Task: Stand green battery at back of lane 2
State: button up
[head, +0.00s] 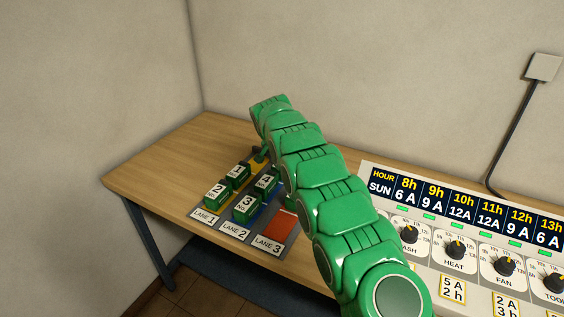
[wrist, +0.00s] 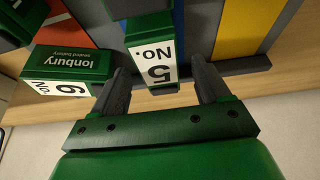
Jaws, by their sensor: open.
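Several green batteries with numbered white tops stand in the lane tray. In the head view, No. 2 (head: 215,193) and No. 1 (head: 237,173) are in lane 1; No. 3 (head: 246,206) and No. 4 (head: 264,183) are in lane 2. In the wrist view, battery No. 5 (wrist: 153,62) stands upright between the fingers of my open gripper (wrist: 160,82), with a gap on each side. It is at the back edge of the blue lane (wrist: 179,20). The arm hides this spot in the head view. Battery No. 6 (wrist: 68,66) stands left of my gripper.
The front of red lane 3 (head: 273,227) is bare. Another green battery shows partly at the upper left of the wrist view (wrist: 22,18). A sloped panel with knobs (head: 470,240) stands right of my arm. The wooden table (head: 160,165) is clear at left.

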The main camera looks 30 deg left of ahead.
jog(key=v, duration=1)
jog(key=shift+r, duration=0.15)
jog(key=shift+s, duration=0.1)
jog(key=d+r+g+h, duration=0.1)
jog(key=d+r, duration=0.3)
jog(key=d, duration=0.7)
jog(key=d+r+h, duration=0.1)
jog(key=d+r, duration=0.3)
jog(key=d, duration=0.7)
jog(key=s+d+r+m+g, duration=0.1)
jog(key=s+d+r, duration=0.1)
jog(key=s+d, duration=0.5)
jog(key=s+d+r+g, duration=0.1)
jog(key=s+d+r, duration=0.15)
jog(key=d, duration=0.85)
jog(key=s+d+f+g, duration=0.1)
jog(key=s+d, duration=0.4)
jog(key=s, duration=0.4)
jog(key=s+d+f+g+y, duration=0.1)
jog(key=s+d, duration=0.4)
jog(key=s, duration=0.5)
jog(key=s+d, duration=0.5)
jog(key=s, duration=0.4)
jog(key=s+d+f+n+g+y, duration=0.1)
jog(key=s+f, duration=0.3)
jog(key=s, duration=0.7)
jog(key=shift+s+d, duration=0.2)
jog(key=shift+d, duration=0.1)
